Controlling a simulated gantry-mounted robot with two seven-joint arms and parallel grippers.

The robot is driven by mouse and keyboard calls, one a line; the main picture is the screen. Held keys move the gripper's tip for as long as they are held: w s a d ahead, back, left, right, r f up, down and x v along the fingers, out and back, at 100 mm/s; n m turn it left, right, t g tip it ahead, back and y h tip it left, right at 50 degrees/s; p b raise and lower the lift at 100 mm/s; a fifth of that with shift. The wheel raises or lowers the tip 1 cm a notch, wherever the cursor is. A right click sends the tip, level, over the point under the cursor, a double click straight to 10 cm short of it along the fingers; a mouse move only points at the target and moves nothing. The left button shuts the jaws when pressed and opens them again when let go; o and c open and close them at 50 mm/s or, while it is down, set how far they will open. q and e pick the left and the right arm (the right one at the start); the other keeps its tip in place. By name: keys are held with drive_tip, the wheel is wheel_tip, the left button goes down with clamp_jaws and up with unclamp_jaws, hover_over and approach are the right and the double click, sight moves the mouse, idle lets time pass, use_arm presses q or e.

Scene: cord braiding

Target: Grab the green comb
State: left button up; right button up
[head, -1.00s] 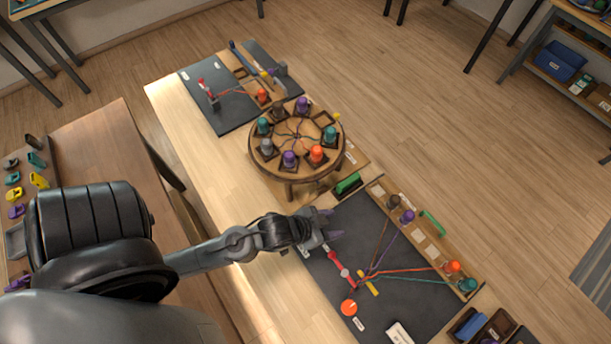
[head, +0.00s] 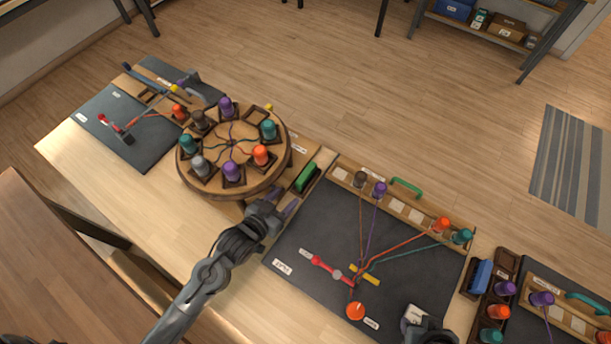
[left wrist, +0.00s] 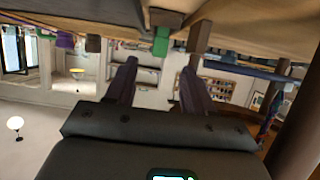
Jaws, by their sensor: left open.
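The green comb (head: 307,177) appears to be the green block in a narrow wooden holder, between the round braiding stand and the dark mat. My left gripper (head: 283,202) is open and empty, a little nearer than the comb, with its dark purple fingers pointing towards it. In the left wrist view a green block (left wrist: 161,41) shows beyond the gap between the two fingers (left wrist: 154,75), under a wooden edge. No contact shows.
The round stand (head: 232,142) with several coloured bobbins rises close left of the comb. The dark mat (head: 315,225) with stretched cords lies to the right. A green handle-shaped piece (head: 406,187) sits on the wooden rack behind the mat.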

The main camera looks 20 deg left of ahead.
sight(301, 180)
use_arm(q)
drive_tip(key=shift+w+d, duration=0.2)
drive_tip(key=shift+w, duration=0.8)
drive_tip(key=shift+w+d, duration=0.2)
drive_tip(key=shift+w, duration=0.75)
use_arm(e)
drive_tip(key=shift+a+f, duration=0.15)
use_arm(q)
drive_tip(key=b+x, duration=0.1)
drive_tip(key=x, duration=0.4)
use_arm(e)
drive_tip(key=shift+w+f, duration=0.1)
drive_tip(key=shift+f, duration=0.3)
use_arm(q)
drive_tip(key=shift+s, duration=0.1)
clamp_jaws()
use_arm(e)
drive_tip(key=shift+r, duration=0.15)
